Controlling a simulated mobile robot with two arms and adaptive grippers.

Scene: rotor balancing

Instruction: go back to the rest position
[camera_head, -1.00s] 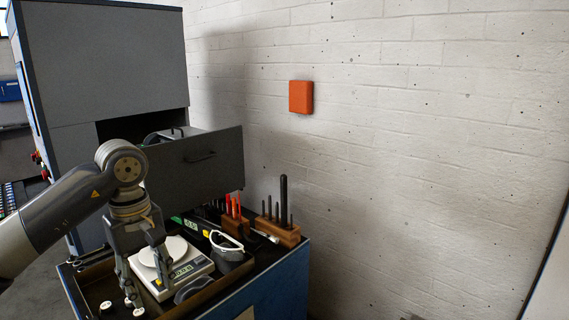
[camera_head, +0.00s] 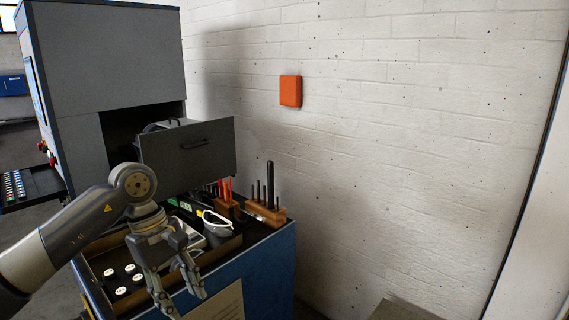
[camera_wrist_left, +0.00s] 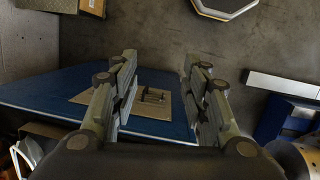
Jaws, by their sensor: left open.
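My left gripper (camera_head: 180,297) is open and empty. In the head view it hangs at the front edge of the tool cart, in front of the tray and scale. In the left wrist view the two fingers of the left gripper (camera_wrist_left: 158,75) stand wide apart, with the cart's blue side and the floor beyond them. My right gripper is not in view.
The blue cart (camera_head: 262,275) carries a tray with several white-topped weights, a scale (camera_head: 187,232) partly hidden by my gripper, goggles (camera_head: 217,222) and a wooden tool block (camera_head: 265,212). The grey machine's drawer (camera_head: 190,155) stands open behind. Floor beside the cart is partly clear.

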